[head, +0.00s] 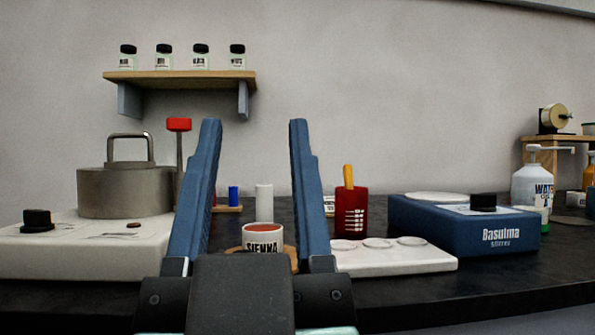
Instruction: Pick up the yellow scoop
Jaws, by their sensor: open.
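A yellow handle, which looks like that of the yellow scoop (348,176), sticks up out of a red measuring cup (351,213) with white marks. Its lower part is hidden inside the cup. The cup stands behind the white palette, right of my gripper. My gripper (254,122) is in the middle foreground with its two blue fingers pointing up in the picture. It is open and spread wide, with nothing held between the fingers. The scoop lies outside the fingers, a little right of the right finger.
A white cup labelled SIENNA (263,238) shows between my fingers. A white palette (400,259) and a blue stirrer (465,226) are at right. A metal pot (124,191) on a white base (80,250) is at left. A shelf (180,78) with several jars hangs above.

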